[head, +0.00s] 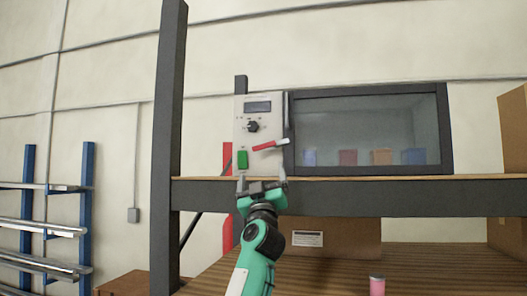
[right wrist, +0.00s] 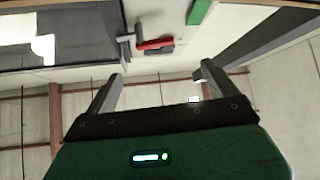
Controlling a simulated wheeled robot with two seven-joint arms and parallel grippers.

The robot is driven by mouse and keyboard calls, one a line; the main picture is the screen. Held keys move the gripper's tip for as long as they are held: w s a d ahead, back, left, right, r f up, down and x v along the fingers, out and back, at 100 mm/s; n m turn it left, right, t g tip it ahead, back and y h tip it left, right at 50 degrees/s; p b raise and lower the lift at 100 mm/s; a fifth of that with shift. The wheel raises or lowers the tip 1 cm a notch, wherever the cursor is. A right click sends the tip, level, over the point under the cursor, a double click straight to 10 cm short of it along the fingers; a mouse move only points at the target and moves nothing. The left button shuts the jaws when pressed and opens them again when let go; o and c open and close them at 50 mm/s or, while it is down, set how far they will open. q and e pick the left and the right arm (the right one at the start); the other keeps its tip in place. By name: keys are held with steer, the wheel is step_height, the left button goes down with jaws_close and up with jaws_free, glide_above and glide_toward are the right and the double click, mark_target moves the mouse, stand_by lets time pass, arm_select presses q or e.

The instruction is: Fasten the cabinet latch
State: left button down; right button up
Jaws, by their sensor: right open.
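The cabinet (head: 367,90) has a dark-framed window door, which looks closed, and a pale control panel (head: 240,110) to its left. The latch's red handle (head: 265,146) lies across the panel's lower right, tilted slightly up toward the door edge, with a pale end there. The red handle also shows in the right wrist view (right wrist: 155,43), with its grey end beside the dark door frame. My right gripper (head: 262,177) is open and empty, just below the handle and apart from it. In the right wrist view its fingers (right wrist: 160,76) point toward the panel. My left gripper is not in view.
The cabinet stands on a shelf (head: 400,192) with a dark front edge. A dark post (head: 168,110) rises at left. A pink cylinder (head: 377,286) stands lower right.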

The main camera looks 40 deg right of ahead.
mark_target(263, 145)
steer(key=p+x, duration=0.2)
steer(key=x, duration=0.2)
steer(key=p+x, duration=0.2)
steer(key=x, duration=0.2)
steer(key=s+p+x, duration=0.1)
steer(key=p+x, duration=0.1)
steer(key=x, duration=0.3)
steer(key=shift+d+r, duration=0.15)
steer(key=shift+r, duration=0.3)
steer(key=shift+w+d+r, duration=0.2)
steer(key=shift+w+r, duration=0.05)
steer(key=shift+w, duration=0.1)
